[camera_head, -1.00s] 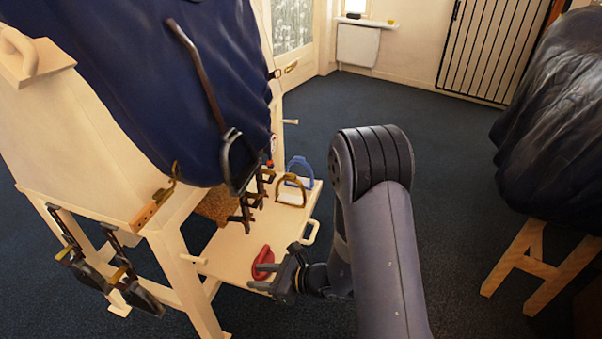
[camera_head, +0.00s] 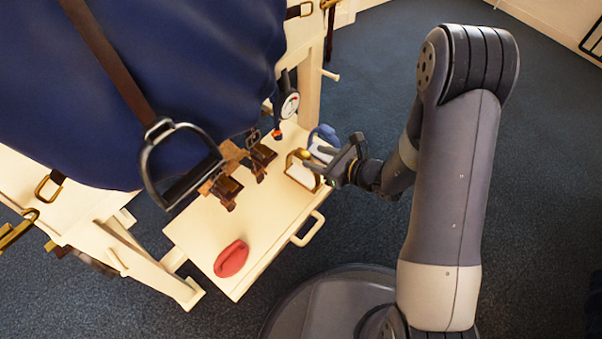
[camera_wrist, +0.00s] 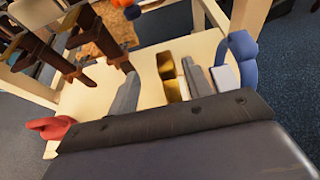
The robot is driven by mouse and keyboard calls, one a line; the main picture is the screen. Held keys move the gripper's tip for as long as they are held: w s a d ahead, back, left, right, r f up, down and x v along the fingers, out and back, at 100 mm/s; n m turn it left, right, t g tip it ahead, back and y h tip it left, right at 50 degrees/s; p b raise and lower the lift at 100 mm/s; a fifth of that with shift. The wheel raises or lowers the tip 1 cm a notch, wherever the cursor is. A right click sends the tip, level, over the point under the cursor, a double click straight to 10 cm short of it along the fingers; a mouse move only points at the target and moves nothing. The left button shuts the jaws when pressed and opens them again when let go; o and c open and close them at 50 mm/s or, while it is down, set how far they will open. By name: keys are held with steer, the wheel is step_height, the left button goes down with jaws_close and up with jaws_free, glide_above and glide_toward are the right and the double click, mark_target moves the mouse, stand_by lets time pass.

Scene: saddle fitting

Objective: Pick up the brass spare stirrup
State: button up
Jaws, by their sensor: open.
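The brass stirrup (camera_head: 291,163) stands on the pale tray shelf (camera_head: 207,228) with its white tread showing. My gripper (camera_head: 316,167) is open at the stirrup's right side in the head view. In the wrist view the brass stirrup (camera_wrist: 168,72) lies between the two grey fingers of my gripper (camera_wrist: 160,74), closer to the right finger. Whether a finger touches it I cannot tell.
A blue stirrup (camera_head: 323,137) stands just behind the brass one. A red pad-like object (camera_head: 231,258) lies near the shelf's front. A black stirrup (camera_head: 197,180) and brown straps with buckles (camera_head: 228,188) hang over the left side. Open floor lies to the right.

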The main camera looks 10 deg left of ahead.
mark_target(308, 156)
steer(key=shift+w+a+f, duration=0.4)
steer(key=shift+w+a, duration=0.05)
steer(key=shift+w, duration=0.25)
steer(key=a+f+b, duration=0.1)
steer(key=w+a+f+b, duration=0.1)
steer(key=a, duration=0.1)
steer(key=shift+a+f, duration=0.2)
steer(key=shift+f, duration=0.2)
steer(key=shift+w+a, duration=0.25)
steer(key=shift+a, duration=0.15)
steer(key=shift+c, duration=0.6)
jaws_close()
